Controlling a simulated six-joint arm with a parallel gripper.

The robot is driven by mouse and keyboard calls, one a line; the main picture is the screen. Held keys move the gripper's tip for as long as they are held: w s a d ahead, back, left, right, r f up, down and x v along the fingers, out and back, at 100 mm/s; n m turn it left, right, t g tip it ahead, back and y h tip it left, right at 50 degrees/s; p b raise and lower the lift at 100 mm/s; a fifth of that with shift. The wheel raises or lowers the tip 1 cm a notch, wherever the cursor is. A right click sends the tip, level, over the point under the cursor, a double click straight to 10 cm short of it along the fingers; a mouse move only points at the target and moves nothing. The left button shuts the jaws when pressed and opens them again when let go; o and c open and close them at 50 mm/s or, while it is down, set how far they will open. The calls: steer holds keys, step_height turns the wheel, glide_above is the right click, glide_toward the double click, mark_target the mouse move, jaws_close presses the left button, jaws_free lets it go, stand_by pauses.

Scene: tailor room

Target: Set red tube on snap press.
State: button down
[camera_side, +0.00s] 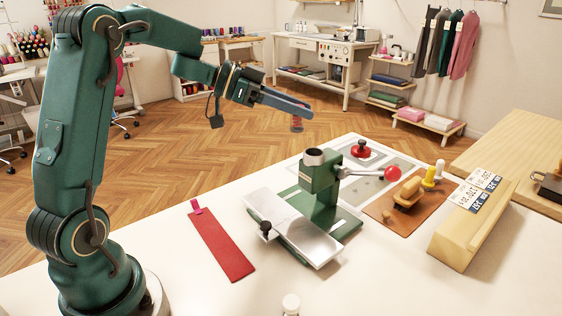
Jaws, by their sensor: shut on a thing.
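My gripper (293,104) is at the end of my raised arm, pointing right, above and a little left of the snap press. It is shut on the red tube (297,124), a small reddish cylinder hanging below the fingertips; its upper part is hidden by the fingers. The green snap press (319,194) stands on the white table, with a round open collar (314,156) on top, a red-knobbed lever to the right and a metal plate in front. The tube is apart from the collar, with a visible gap between them.
A red strip (221,244) lies left of the press. A red-and-black round tool (361,149) sits on a grey mat behind it. A brown board (408,208) with wooden and yellow tools and a wooden block (459,235) are at right. A white-capped bottle (291,304) stands in front.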

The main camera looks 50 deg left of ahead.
steer(key=d+r+m+g+h, duration=0.1)
steer(key=d, duration=0.3)
steer(key=shift+w+d+f, duration=0.1)
steer(key=shift+w+f, duration=0.15)
steer(key=shift+f, duration=1.05)
steer(key=shift+w+d+f, duration=0.1)
steer(key=shift+w+f, duration=0.1)
steer(key=shift+f, duration=1.05)
steer(key=shift+f, duration=0.55)
steer(key=c, duration=0.9)
jaws_free()
steer(key=shift+o, duration=0.2)
steer(key=shift+a, duration=0.15)
steer(key=v, duration=1.1)
